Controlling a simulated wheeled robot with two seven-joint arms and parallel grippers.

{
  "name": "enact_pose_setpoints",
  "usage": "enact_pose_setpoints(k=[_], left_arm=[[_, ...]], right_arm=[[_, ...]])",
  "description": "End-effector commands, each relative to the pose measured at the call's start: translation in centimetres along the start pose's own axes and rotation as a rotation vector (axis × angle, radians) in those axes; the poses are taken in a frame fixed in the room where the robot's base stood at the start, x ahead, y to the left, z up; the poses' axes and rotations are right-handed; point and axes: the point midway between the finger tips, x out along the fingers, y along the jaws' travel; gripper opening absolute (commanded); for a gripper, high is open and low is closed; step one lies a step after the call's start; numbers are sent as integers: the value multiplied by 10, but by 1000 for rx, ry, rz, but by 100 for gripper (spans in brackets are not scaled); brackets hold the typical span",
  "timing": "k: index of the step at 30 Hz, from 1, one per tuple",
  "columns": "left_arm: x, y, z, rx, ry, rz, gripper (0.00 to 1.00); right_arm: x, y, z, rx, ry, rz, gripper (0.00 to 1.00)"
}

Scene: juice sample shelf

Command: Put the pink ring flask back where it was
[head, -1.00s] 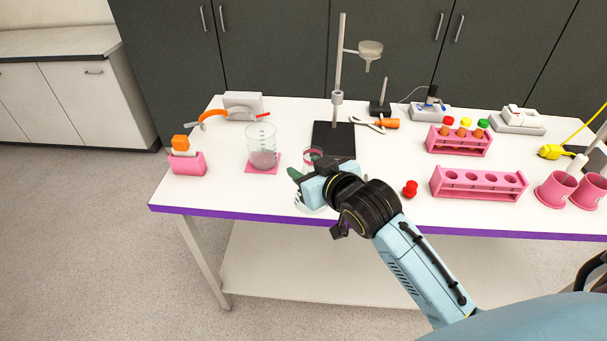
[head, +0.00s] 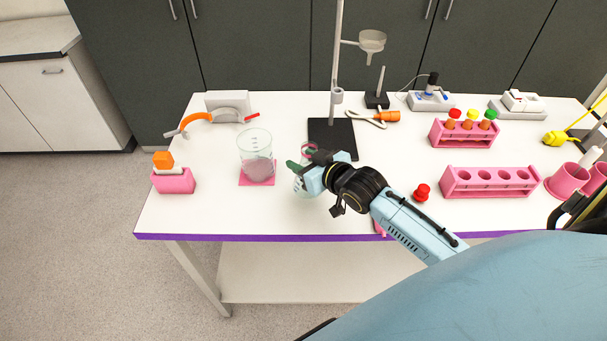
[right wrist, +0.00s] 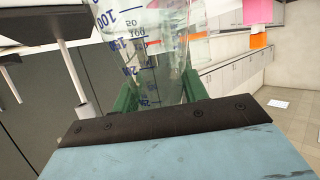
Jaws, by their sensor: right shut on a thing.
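The pink ring flask (head: 309,148) is a clear glass vessel with a pink ring at its neck, mostly hidden behind my right gripper in the head view. In the right wrist view its glass body with blue graduations (right wrist: 150,45) sits between the green fingers. My right gripper (head: 300,170) is shut on it, over the table between the beaker and the stand base. I cannot tell whether the flask touches the table. A pink patch (head: 378,226) shows at the front edge, partly hidden by my right arm. My left gripper is not in view.
A beaker (head: 256,150) stands on a pink mat (head: 257,181) left of the flask. A stand with a black base (head: 340,140) is behind it. A red stopper (head: 422,192) and pink racks (head: 490,190) are to the right.

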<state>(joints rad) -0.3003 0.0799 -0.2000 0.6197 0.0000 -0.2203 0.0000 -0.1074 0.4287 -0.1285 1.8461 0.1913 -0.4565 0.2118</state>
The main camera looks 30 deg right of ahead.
Motion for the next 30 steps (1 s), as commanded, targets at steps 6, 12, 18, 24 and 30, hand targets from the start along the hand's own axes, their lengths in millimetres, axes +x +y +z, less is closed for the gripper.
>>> enact_pose_setpoints(k=[6,12,18,24,30], left_arm=[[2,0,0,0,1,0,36],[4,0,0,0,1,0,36],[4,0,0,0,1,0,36],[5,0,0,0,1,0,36],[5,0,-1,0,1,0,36]], right_arm=[[8,-1,22,1,1,0,11],[15,-1,39,0,4,-1,11],[15,-1,39,0,4,-1,11],[16,-1,42,0,2,-1,47],[16,-1,42,0,1,-1,65]])
